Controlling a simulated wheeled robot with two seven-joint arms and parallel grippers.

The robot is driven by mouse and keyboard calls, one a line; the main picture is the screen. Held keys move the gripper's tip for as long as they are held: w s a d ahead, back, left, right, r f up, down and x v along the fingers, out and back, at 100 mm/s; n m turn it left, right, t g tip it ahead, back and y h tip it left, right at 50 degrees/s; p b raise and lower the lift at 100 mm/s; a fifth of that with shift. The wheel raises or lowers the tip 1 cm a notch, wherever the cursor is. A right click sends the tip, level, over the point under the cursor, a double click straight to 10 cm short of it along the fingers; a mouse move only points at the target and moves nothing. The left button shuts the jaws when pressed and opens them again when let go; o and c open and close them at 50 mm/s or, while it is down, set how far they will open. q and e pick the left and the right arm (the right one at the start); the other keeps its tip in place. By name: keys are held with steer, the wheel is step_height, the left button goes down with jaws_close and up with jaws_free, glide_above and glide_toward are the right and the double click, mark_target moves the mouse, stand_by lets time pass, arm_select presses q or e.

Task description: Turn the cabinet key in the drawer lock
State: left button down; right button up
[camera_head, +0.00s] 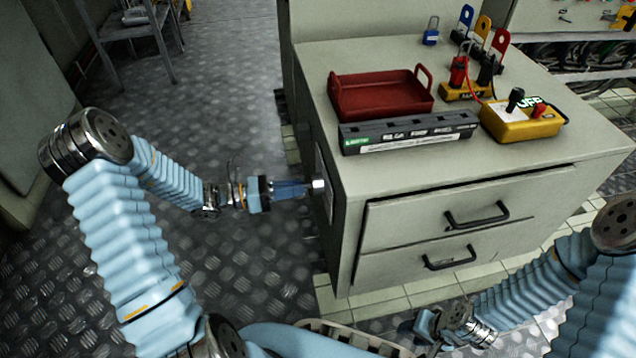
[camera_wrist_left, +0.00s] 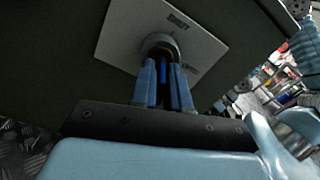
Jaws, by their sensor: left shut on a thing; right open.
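The grey drawer cabinet (camera_head: 430,165) has a light lock plate (camera_wrist_left: 200,50) on its left side, with a round metal lock (camera_wrist_left: 160,43) near the plate's middle. In the head view the lock (camera_head: 318,184) shows at the cabinet's left side. My left gripper (camera_head: 302,187) reaches it from the left. In the left wrist view its two blue fingers (camera_wrist_left: 163,85) are shut on the cabinet key, of which a dark blue part (camera_wrist_left: 164,72) shows between them. The key's tip is hidden at the lock. My right gripper (camera_head: 428,325) is low in front of the cabinet, open and away from it.
The cabinet top carries a red tray (camera_head: 385,95), a dark long box (camera_head: 405,133), a yellow tester (camera_head: 520,122), a blue padlock (camera_head: 431,36) and coloured tags. Two drawers with black handles (camera_head: 477,216) face front. The metal floor left of the cabinet is free.

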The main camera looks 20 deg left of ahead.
arm_select(q)
steer(key=n, duration=1.4)
steer(key=c, duration=1.5)
jaws_free()
steer(key=shift+n, duration=0.6)
steer(key=o, duration=0.5)
steer(key=shift+c, duration=0.2)
steer(key=p+v, duration=0.2)
steer(key=v, duration=1.2)
